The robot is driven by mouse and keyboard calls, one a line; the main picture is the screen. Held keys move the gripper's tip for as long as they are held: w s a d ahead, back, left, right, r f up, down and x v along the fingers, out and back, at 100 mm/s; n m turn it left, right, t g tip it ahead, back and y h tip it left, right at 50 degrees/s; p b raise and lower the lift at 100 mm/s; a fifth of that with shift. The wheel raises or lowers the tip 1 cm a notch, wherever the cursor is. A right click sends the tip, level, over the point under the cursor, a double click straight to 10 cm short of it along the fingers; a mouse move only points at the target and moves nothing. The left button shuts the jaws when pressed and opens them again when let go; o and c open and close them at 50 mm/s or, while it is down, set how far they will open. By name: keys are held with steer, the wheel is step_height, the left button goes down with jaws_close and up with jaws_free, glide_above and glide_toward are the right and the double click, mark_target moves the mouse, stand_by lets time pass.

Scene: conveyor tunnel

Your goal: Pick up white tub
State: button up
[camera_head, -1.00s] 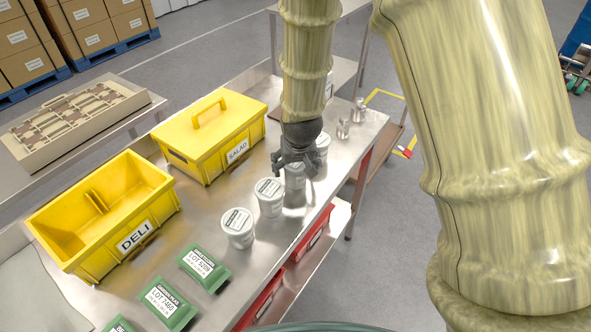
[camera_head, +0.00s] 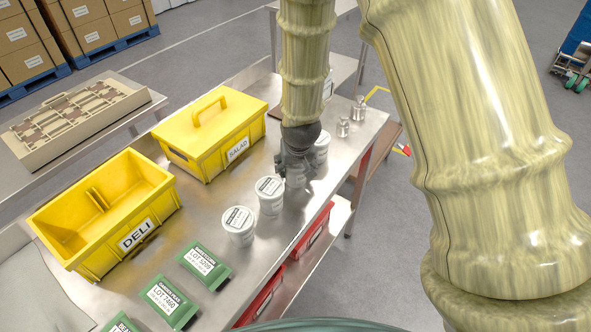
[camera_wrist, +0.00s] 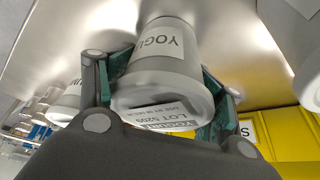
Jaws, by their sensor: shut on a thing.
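My gripper (camera_head: 297,178) is at the row of white tubs on the steel table. In the wrist view its green-padded fingers are shut on a white tub (camera_wrist: 163,62), one on each side. The lid of that tub faces the camera, and its label starts "YOGU". In the head view this tub is mostly hidden by my gripper, and I cannot tell whether it touches the table. Other white tubs stand in the row: a front tub (camera_head: 239,226), a middle tub (camera_head: 270,196) and one behind my gripper (camera_head: 322,146).
An open yellow DELI bin (camera_head: 72,240) and a lidded yellow SALAD box (camera_head: 206,145) stand left of the tubs. Green packets (camera_head: 204,264) lie in front. Metal weights (camera_head: 358,108) stand toward the back right. Red bins (camera_head: 310,232) sit on the lower shelf.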

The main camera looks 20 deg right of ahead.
steer(key=shift+r+b, duration=0.85)
steer(key=shift+r, duration=4.15)
